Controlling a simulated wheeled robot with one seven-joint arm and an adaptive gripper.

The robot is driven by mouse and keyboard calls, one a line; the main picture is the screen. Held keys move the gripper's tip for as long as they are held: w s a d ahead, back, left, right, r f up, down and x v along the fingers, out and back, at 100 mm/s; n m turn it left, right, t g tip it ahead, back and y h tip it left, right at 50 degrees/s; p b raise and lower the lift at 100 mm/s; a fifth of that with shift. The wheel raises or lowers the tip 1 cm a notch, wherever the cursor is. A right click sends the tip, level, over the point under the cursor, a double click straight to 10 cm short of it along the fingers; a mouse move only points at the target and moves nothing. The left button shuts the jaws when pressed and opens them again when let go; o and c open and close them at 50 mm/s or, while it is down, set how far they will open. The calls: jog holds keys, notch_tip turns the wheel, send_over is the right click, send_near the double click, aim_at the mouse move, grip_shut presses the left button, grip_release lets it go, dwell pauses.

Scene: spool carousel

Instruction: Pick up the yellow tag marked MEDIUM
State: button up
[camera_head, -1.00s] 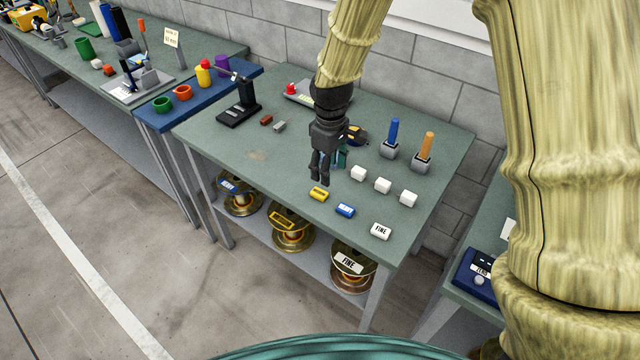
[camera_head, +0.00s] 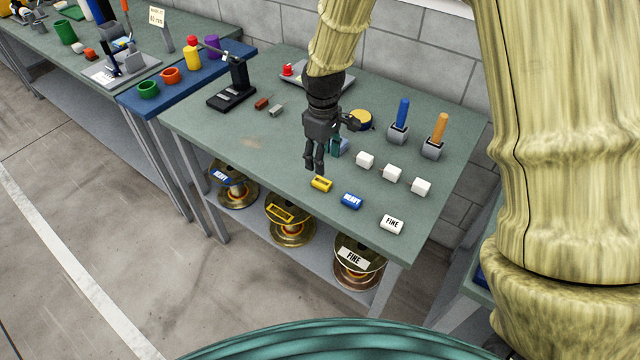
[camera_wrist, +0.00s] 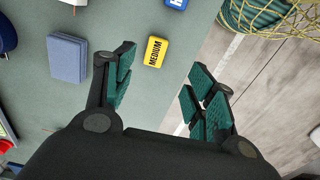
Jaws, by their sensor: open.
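The yellow tag (camera_head: 321,184) lies flat near the front edge of the green table. In the wrist view the yellow tag (camera_wrist: 155,52) shows the word MEDIUM, and it lies ahead of the gap between the fingers, closer to the left one. My gripper (camera_head: 315,170) is above the table, just behind and left of the tag in the head view. In the wrist view my gripper (camera_wrist: 160,88) is open with nothing between its fingers.
A blue HEAVY tag (camera_head: 351,200) and a white FINE tag (camera_head: 392,224) lie to the right along the front edge. Several white blocks (camera_head: 392,173) stand behind them. A blue-grey block (camera_wrist: 67,58) lies left of my gripper. Spools (camera_head: 290,232) sit on the shelf below.

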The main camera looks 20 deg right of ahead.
aim_at(323, 182)
notch_tip(323, 182, down, 3)
jog(key=shift+d+f+p, duration=0.1)
jog(key=shift+d+p, duration=0.05)
jog(key=shift+p, duration=0.3)
jog(key=shift+f, duration=0.7)
jog(key=shift+w+f+p, duration=0.2)
jog(key=shift+f+p, duration=0.5)
jog(key=shift+f, duration=0.05)
jog(key=shift+w+f+p, duration=0.15)
jog(key=shift+f+p, duration=0.55)
jog(key=shift+f, duration=0.05)
jog(key=shift+f+p, duration=0.3)
jog(key=shift+f, duration=0.85)
jog(key=c, duration=0.9)
